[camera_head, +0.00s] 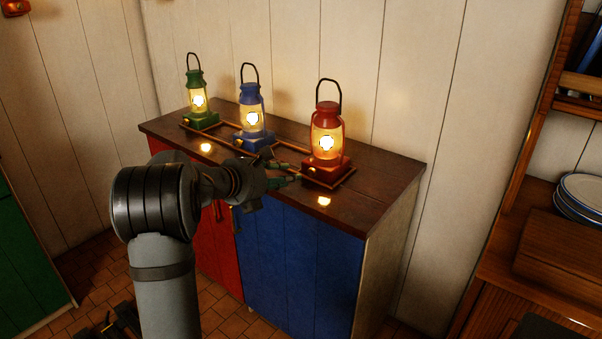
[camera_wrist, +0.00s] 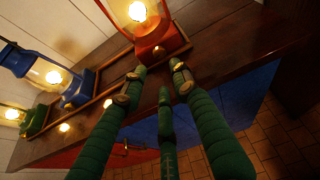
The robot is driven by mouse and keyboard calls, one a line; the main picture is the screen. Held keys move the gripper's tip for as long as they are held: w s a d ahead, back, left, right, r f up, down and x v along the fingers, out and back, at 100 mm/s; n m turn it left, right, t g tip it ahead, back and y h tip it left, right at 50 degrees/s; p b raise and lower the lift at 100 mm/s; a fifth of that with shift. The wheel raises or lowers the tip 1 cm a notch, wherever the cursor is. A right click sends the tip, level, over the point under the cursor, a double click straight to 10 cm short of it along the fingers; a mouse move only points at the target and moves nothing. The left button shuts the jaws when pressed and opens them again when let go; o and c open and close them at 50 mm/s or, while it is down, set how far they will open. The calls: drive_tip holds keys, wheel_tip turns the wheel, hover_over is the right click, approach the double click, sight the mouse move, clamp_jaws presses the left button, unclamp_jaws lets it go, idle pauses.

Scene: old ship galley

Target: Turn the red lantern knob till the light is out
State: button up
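The red lantern (camera_head: 327,118) stands lit at the right end of the dark cabinet top, upright in a wooden frame. Its small brass knob (camera_head: 312,170) is on the front of the red base; the knob also shows in the wrist view (camera_wrist: 158,51). My gripper (camera_head: 284,168) is in front of the lantern, at its lower left in the head view. In the wrist view my gripper (camera_wrist: 160,76) has its green fingers spread with nothing between them. The fingertips point toward the lantern base, just short of the knob; exact contact cannot be told.
A lit blue lantern (camera_head: 250,96) and a lit green lantern (camera_head: 196,83) stand left of the red one. The wooden top (camera_head: 375,175) is clear to the right. Red and blue cabinet doors (camera_head: 300,265) are below. A shelf with plates (camera_head: 580,195) is at far right.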

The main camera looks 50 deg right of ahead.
sight(311, 173)
drive_tip(key=d+f, duration=0.1)
drive_tip(key=d, duration=0.2)
drive_tip(key=d+f+m, duration=0.1)
drive_tip(key=d, duration=0.2)
drive_tip(key=d+f+m, duration=0.1)
drive_tip(key=d+f, duration=0.1)
drive_tip(key=d, duration=0.1)
drive_tip(key=shift+d, duration=0.3)
drive_tip(key=shift+c, duration=1.4)
drive_tip(key=c, duration=0.4)
clamp_jaws()
